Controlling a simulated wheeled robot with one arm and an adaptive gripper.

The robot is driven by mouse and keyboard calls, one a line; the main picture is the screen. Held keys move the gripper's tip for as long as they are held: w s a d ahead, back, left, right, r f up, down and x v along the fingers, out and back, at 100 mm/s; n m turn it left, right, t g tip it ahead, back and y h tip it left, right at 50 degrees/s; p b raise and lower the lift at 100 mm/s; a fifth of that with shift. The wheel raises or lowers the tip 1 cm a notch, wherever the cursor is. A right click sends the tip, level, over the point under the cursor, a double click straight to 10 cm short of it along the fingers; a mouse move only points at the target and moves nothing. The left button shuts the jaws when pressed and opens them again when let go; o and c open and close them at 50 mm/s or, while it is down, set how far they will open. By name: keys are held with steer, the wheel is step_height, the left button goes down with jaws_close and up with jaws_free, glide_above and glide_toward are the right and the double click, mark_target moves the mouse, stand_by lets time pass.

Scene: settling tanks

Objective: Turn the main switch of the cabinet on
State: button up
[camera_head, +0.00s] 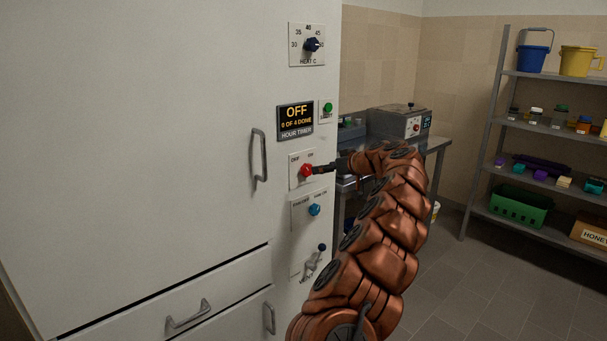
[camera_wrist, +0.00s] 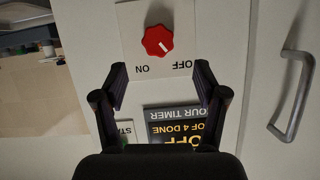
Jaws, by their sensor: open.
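The cabinet (camera_head: 150,150) is tall and white and fills the left of the head view. Its main switch, a red knob (camera_head: 306,170) on a white plate marked OFF and ON, also shows in the wrist view (camera_wrist: 157,40), where its white mark points toward OFF. My gripper (camera_head: 319,169) is at the knob's right in the head view. In the wrist view my gripper (camera_wrist: 160,76) is open and empty, its fingers spread wider than the knob. The knob lies beyond the fingertips, and I see no contact. The timer display (camera_head: 296,119) above the knob reads OFF.
A blue knob (camera_head: 314,209) and a vent lever (camera_head: 313,262) sit below the red knob. A green button (camera_head: 327,108) and a heat dial (camera_head: 312,44) are above. A door handle (camera_head: 259,155) stands out at left. Shelves (camera_head: 545,125) are at right, past open floor.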

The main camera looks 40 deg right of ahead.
mark_target(309, 171)
steer(key=x, duration=0.5)
steer(key=shift+w+f+p, duration=0.3)
steer(key=shift+p, duration=0.1)
steer(key=shift+x, duration=1.15)
steer(key=shift+d, duration=0.1)
steer(key=shift+c, duration=0.2)
steer(key=c, duration=1.1)
